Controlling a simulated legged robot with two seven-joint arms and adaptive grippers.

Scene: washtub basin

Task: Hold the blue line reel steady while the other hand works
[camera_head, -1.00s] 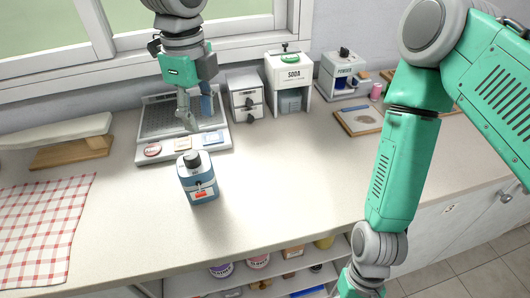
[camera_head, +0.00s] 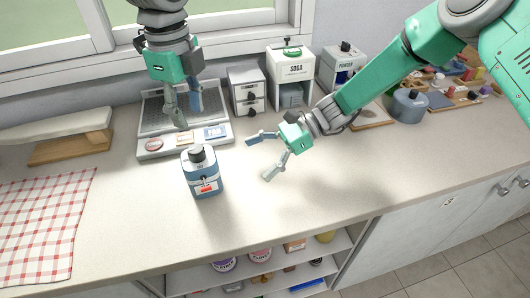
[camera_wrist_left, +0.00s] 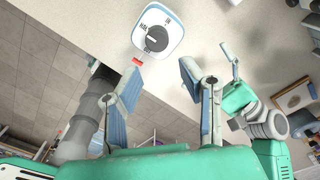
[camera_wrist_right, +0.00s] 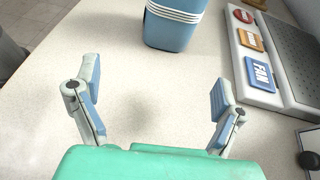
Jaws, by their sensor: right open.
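A blue box with a white top and a black knob (camera_head: 202,174) stands upright on the counter. It is the nearest match to the blue line reel, but I see no line clearly. Its dial face (camera_wrist_left: 157,32) shows in the left wrist view, and its blue side with white bands (camera_wrist_right: 174,28) in the right wrist view. My left gripper (camera_head: 186,112) is open and empty above the grey tray, behind the box. My right gripper (camera_head: 259,158) is open and empty to the right of the box, its fingers pointing toward it, apart from it.
A grey tray (camera_head: 153,148) with labelled tiles lies behind the box. A soda dispenser (camera_head: 291,70), a drawer unit (camera_head: 247,92) and a powder dispenser (camera_head: 341,64) stand along the wall. A checked cloth (camera_head: 40,215) lies at left. The counter front is clear.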

